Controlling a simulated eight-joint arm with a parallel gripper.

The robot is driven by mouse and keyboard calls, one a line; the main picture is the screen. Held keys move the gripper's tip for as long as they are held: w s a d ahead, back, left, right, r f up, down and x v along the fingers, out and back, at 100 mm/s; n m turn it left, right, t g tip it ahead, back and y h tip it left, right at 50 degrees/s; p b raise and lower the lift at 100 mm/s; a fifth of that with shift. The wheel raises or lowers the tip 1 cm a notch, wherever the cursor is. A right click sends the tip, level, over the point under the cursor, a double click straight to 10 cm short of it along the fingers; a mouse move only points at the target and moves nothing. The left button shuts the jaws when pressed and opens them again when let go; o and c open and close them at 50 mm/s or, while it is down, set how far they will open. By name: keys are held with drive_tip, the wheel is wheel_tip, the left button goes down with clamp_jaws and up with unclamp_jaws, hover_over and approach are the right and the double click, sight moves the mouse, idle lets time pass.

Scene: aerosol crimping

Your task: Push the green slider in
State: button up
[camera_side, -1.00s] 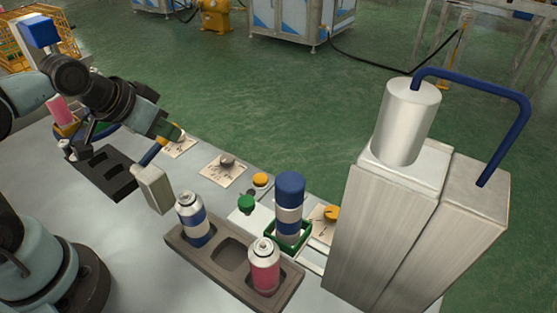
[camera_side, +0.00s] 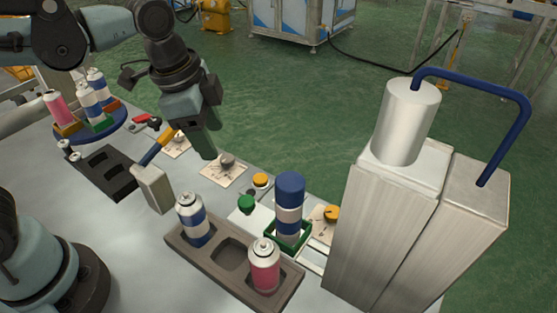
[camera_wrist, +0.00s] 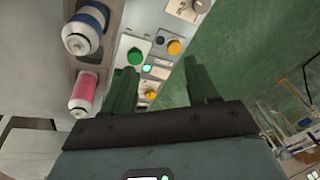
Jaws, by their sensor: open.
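The green slider (camera_side: 284,243) is a square green holder beside the grey machine in the side view. A white and blue can with a blue cap (camera_side: 290,190) stands upright in it. A round green knob (camera_side: 246,203) sits left of it; it also shows in the wrist view (camera_wrist: 135,56). My gripper (camera_side: 207,150) hangs above the panel, up and left of the slider, touching nothing. In the wrist view its two dark green fingers stand apart, empty (camera_wrist: 160,68).
A brown tray (camera_side: 228,256) in front holds a blue-banded can (camera_side: 192,220) and a pink can (camera_side: 264,266). The tall machine (camera_side: 385,225) blocks the right. A grey lever block with a blue handle (camera_side: 153,188) stands left. A turntable (camera_side: 92,134) with cans is far left.

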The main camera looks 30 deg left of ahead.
sight(245, 200)
drive_tip(key=d+m+g, duration=0.2)
drive_tip(key=d+m, duration=0.4)
drive_tip(key=m, duration=0.1)
drive_tip(key=shift+y, duration=0.4)
drive_tip(key=shift+d+f, duration=0.15)
drive_tip(key=shift+f, duration=5.75)
clamp_jaws()
